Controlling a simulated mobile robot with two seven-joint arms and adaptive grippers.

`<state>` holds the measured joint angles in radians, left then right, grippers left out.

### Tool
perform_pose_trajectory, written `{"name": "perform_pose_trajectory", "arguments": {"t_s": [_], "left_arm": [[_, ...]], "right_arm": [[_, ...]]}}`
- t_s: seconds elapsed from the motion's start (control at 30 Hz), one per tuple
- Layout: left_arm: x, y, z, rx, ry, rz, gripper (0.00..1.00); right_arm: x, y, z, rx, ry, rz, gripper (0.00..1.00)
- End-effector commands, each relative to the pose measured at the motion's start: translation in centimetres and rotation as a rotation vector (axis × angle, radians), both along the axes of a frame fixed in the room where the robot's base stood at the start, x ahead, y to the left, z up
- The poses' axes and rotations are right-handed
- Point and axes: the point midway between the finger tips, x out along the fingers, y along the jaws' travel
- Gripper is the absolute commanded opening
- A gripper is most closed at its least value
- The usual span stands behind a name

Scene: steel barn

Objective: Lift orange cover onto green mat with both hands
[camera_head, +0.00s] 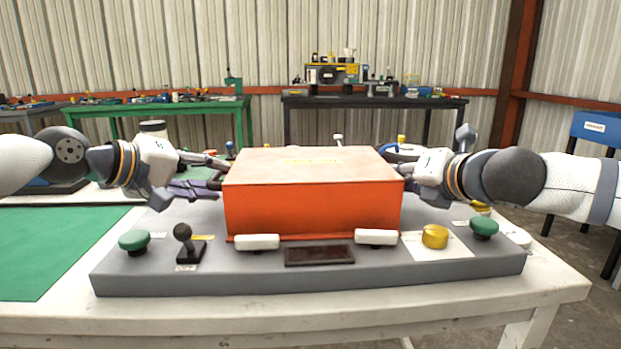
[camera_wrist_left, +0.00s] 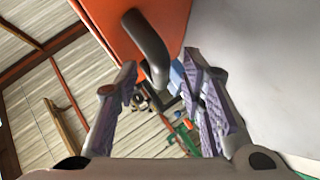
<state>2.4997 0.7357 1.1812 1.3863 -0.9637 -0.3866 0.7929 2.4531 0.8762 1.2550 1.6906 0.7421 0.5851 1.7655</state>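The orange cover (camera_head: 312,207) is a box with a pale, worn top, sitting on the grey panel (camera_head: 330,279). The green mat (camera_head: 55,245) lies flat on the table at the left, empty where visible. My left gripper (camera_head: 218,174) is at the cover's left side. In the left wrist view my left gripper (camera_wrist_left: 160,68) is open, with a dark curved handle (camera_wrist_left: 150,48) of the orange cover (camera_wrist_left: 168,15) between its fingertips, not clamped. My right gripper (camera_head: 402,170) is at the cover's right side; its fingertips are partly hidden, and its opening is unclear.
Green knobs (camera_head: 134,240), a black joystick (camera_head: 186,243), white clamps (camera_head: 257,242) and a yellow knob (camera_head: 435,237) surround the cover on the panel. A blue chair (camera_head: 597,128) is at the right.

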Motion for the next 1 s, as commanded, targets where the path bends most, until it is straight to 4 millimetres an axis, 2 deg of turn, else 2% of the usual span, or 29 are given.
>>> {"name": "perform_pose_trajectory", "arguments": {"t_s": [0.03,0.1,0.17,0.47,0.63,0.77,0.9,1.0], "left_arm": [[0.0,0.0,0.0,0.000,0.000,0.000,0.27],[0.0,0.0,0.0,0.000,0.000,0.000,0.12],[0.0,0.0,0.0,0.000,0.000,0.000,0.00],[0.0,0.1,0.0,0.001,0.001,0.000,0.00],[-0.1,0.1,1.1,-0.002,-0.010,0.002,0.00],[-0.3,0.1,3.9,-0.002,-0.032,0.002,0.00],[-0.9,0.1,8.5,-0.002,-0.073,0.002,0.00],[-1.3,0.1,11.3,-0.002,-0.098,0.003,0.00]], "right_arm": [[0.0,0.0,0.0,0.000,0.000,0.000,0.14],[0.0,0.0,0.0,0.000,0.000,0.000,0.00],[0.0,0.0,0.0,0.000,0.000,0.000,0.00],[0.0,0.0,0.0,-0.002,0.000,0.001,0.00],[-0.1,0.0,1.1,-0.002,-0.011,0.002,0.00],[-0.3,0.0,3.9,-0.002,-0.035,0.002,0.00],[-0.9,0.0,8.5,-0.002,-0.075,0.002,0.00],[-1.3,0.0,11.3,-0.002,-0.101,0.003,0.00]]}}
